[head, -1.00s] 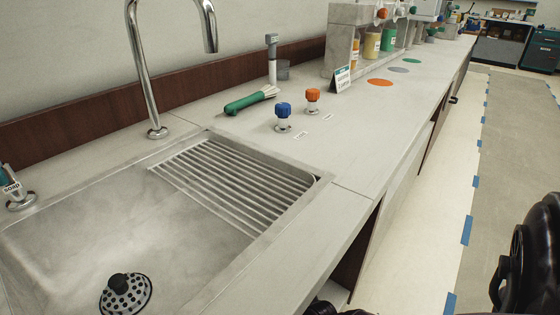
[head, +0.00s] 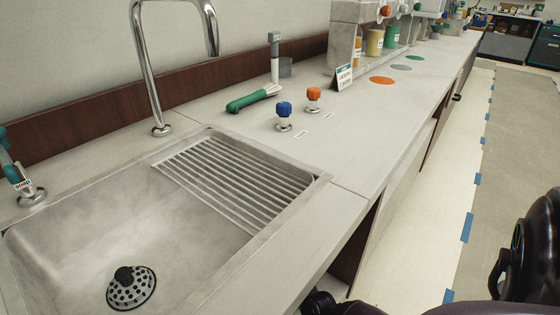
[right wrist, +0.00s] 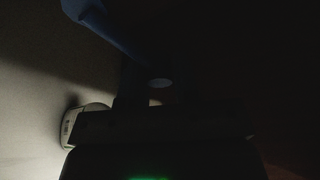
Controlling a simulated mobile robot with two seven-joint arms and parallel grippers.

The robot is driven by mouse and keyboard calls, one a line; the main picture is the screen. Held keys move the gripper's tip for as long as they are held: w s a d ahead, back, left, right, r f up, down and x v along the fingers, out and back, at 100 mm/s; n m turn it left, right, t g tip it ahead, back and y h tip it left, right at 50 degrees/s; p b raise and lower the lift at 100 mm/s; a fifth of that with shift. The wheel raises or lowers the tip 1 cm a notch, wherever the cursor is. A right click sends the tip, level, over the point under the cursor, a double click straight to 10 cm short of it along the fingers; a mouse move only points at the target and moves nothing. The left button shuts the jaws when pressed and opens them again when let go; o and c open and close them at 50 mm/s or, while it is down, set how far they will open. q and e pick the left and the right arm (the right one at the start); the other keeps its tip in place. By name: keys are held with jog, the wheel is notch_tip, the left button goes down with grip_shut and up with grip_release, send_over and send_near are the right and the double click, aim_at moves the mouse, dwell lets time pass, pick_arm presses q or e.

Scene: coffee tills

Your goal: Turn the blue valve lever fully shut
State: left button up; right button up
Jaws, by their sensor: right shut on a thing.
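The blue valve lever (right wrist: 112,33) shows in the right wrist view, running from the top left down towards the middle in deep shadow. My right gripper (right wrist: 158,88) is a dark shape at the middle of that view, shut on the lever's lower end. A small pale round end (right wrist: 160,82) shows between the dark fingers. The valve's body and how far the lever is turned cannot be made out. The lever is not visible in the head view. My left gripper is in neither view.
A white rounded thing (right wrist: 86,125) lies beside my right gripper. In the head view, the counter (head: 355,160) carries a sink (head: 70,245), a faucet (head: 150,75), a blue-knobbed tap (head: 284,112) and an orange-knobbed tap (head: 313,97). Open floor (head: 425,210) lies right of it.

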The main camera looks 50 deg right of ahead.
jog(key=o, duration=0.5)
jog(key=r, duration=0.1)
jog(key=r+p, duration=0.1)
jog(key=shift+w+r, duration=0.35)
jog(key=shift+w, duration=0.05)
jog(key=o, duration=0.9)
jog(key=shift+s+a, duration=0.1)
jog(key=shift+a, duration=0.1)
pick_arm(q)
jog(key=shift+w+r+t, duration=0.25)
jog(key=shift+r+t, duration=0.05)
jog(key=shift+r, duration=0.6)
pick_arm(e)
jog(key=shift+s+f, duration=0.1)
jog(key=shift+f, duration=0.15)
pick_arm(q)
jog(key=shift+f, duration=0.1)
pick_arm(e)
jog(key=shift+f, duration=0.1)
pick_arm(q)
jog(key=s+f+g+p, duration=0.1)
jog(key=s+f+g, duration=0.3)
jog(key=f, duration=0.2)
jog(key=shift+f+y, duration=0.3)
pick_arm(e)
jog(key=v, duration=1)
jog(key=shift+s+a, duration=0.1)
jog(key=shift+s, duration=0.3)
